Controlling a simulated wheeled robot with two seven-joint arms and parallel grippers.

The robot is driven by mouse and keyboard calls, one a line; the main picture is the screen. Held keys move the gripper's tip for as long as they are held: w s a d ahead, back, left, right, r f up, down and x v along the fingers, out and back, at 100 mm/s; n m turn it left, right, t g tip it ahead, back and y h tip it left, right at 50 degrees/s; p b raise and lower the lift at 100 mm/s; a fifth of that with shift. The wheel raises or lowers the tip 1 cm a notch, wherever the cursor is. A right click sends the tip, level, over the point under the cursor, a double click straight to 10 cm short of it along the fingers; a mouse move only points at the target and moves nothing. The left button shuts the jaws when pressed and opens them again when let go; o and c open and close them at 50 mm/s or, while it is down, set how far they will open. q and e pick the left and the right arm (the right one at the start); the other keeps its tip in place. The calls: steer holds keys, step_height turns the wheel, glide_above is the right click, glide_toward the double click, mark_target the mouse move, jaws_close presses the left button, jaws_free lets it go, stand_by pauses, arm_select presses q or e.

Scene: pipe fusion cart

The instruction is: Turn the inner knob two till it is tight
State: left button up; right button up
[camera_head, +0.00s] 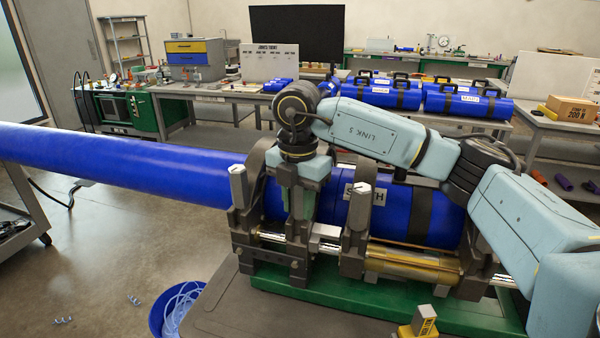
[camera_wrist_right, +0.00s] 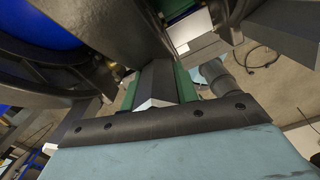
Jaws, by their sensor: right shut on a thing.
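A long blue pipe (camera_head: 130,170) runs in from the left into the dark clamps of the fusion machine, and a labelled blue pipe section (camera_head: 395,208) lies on the right side. Clamp posts with pale tops show at the left (camera_head: 238,184) and middle (camera_head: 358,202). My right gripper (camera_head: 297,208) points down between these two posts, at another inner clamp. Its green fingers are shut on the inner knob, which they mostly hide. In the right wrist view a grey block-like piece (camera_wrist_right: 156,82) shows between the green fingers. My left gripper is out of view.
The machine stands on a green base (camera_head: 360,300) with brass and steel guide rods (camera_head: 415,264). Benches with blue cases (camera_head: 465,105) stand behind.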

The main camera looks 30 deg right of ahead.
steer(key=shift+m, duration=0.3)
steer(key=shift+w+m+p, duration=0.1)
steer(key=shift+m+p, duration=0.35)
steer(key=shift+m, duration=0.85)
steer(key=shift+m+p, duration=0.45)
steer(key=shift+m, duration=1.05)
